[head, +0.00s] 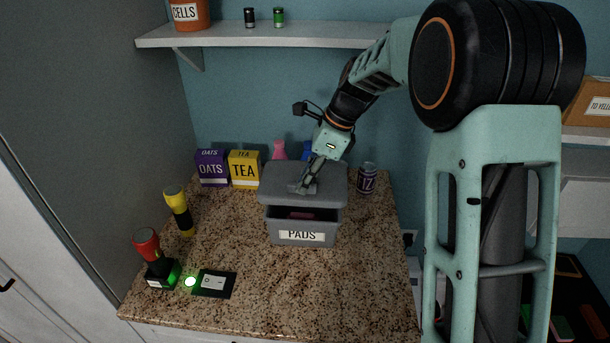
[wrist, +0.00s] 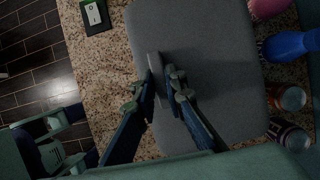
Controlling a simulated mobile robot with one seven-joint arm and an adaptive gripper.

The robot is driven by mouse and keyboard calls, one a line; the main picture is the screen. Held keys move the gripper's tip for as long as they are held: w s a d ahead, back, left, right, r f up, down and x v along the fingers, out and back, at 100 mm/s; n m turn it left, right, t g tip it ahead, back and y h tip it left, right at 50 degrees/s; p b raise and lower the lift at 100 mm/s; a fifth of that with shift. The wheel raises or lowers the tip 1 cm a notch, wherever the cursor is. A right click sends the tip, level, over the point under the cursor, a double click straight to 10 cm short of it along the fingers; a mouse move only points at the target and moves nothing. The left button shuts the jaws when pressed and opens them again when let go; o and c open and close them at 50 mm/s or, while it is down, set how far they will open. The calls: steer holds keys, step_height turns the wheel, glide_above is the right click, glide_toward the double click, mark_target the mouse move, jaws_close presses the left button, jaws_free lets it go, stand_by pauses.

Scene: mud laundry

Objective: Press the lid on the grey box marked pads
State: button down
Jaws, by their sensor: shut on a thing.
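The grey box (head: 303,238) with the PADS label stands on the granite counter. Its grey lid (head: 335,182) is above the box, raised and set toward the back, so a gap shows at the front. Something dark pink (head: 299,215) shows inside through that gap. My gripper (head: 306,188) is shut on the raised handle on the lid. In the wrist view the lid (wrist: 215,45) fills the middle, and my gripper's fingers (wrist: 160,82) close on its handle (wrist: 154,68). Whether the lid touches the box's back rim is hidden.
A purple OATS box (head: 212,170) and yellow TEA box (head: 244,170) stand left of the lid. A can (head: 367,179) stands close on its right. The counter's front right is clear.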

mark_target(305, 205)
steer(key=shift+s+f+b, duration=0.15)
steer(key=shift+f+b, duration=0.25)
steer(key=shift+f, duration=0.1)
step_height(305, 205, down, 3)
steer(key=b, duration=0.3)
steer(key=shift+f, duration=0.15)
steer(key=shift+f+b, duration=0.35)
steer(key=shift+f, duration=0.45)
steer(key=shift+r+p, duration=0.1)
steer(key=shift+p, duration=0.25)
steer(key=shift+f, duration=0.9)
stand_by(1.2)
steer(key=c, duration=1.9)
jaws_free()
steer(key=shift+o, duration=0.7)
